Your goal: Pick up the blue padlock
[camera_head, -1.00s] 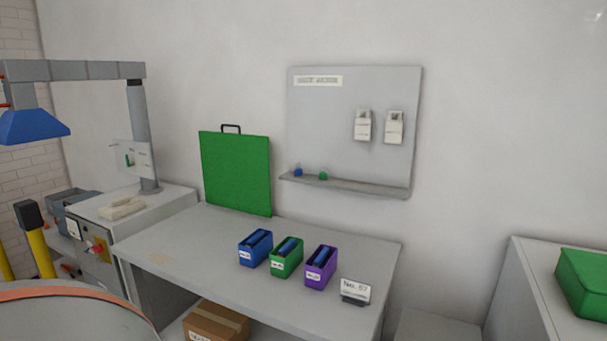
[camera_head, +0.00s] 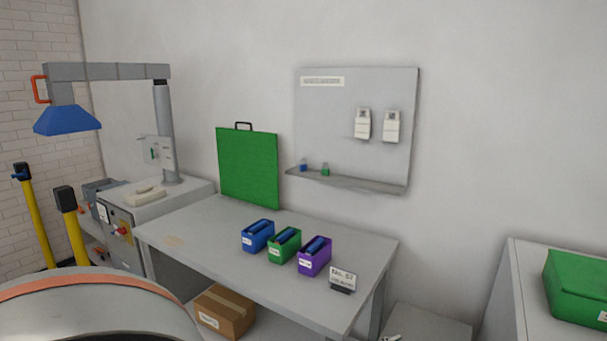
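The blue padlock (camera_head: 304,167) is a small blue thing at the left end of the narrow shelf (camera_head: 350,182) on the grey wall board. A small green padlock (camera_head: 325,170) stands just right of it on the same shelf. Both are far off and small, so fine detail does not show. Neither of my grippers is in view. Nothing is seen touching the blue padlock.
Below the board is a grey table (camera_head: 200,236) with blue (camera_head: 257,236), green (camera_head: 284,245) and purple (camera_head: 314,256) bins, a number sign (camera_head: 343,280) and an upright green panel (camera_head: 248,167). A cabinet with a green case (camera_head: 577,287) stands at right. Yellow posts (camera_head: 36,222) stand at left.

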